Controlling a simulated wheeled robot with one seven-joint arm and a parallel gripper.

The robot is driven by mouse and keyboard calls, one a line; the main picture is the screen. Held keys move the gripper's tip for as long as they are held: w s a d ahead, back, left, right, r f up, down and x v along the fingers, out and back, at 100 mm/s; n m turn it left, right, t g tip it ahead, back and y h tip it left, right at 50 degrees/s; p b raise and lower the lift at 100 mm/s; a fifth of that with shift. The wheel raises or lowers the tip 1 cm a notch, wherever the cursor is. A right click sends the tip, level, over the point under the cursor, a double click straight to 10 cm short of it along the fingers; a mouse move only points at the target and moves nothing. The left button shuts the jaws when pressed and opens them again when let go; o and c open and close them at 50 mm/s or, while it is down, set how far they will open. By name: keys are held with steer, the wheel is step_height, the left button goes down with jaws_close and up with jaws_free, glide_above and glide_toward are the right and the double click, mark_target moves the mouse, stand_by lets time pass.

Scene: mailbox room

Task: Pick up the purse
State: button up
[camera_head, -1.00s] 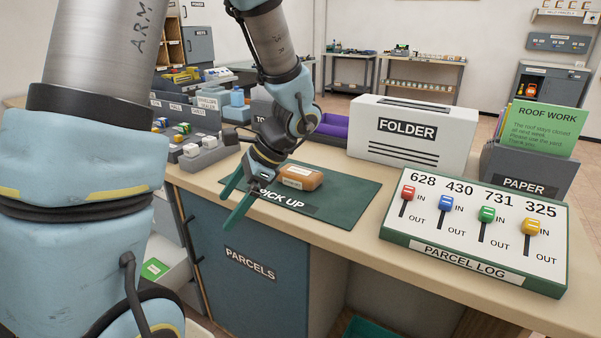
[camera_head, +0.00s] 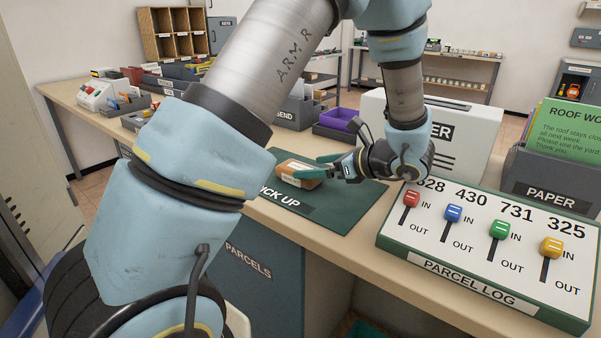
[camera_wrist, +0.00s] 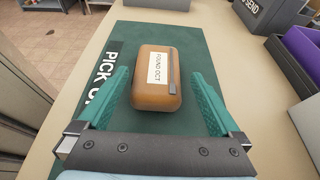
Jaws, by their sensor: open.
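The purse is a small brown rounded case (camera_head: 300,173) with a pale label. It lies on the dark green PICK UP mat (camera_head: 345,212) on the counter. In the wrist view the purse (camera_wrist: 155,88) has a label reading "FOUND OCT" and a dark strip along its right side. My gripper (camera_head: 318,168) is low over the mat at the purse. In the wrist view its green fingers (camera_wrist: 160,92) are spread, one on each side of the purse's near part. Gaps show between the fingers and the purse.
The parcel log board (camera_head: 490,250) with coloured sliders stands at the right front. The mat's front part is clear.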

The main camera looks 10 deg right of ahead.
mark_target(301, 168)
steer(key=shift+p+x, duration=0.5)
steer(key=shift+x, duration=1.95)
steer(key=shift+s+a, duration=0.1)
steer(key=c, duration=1.2)
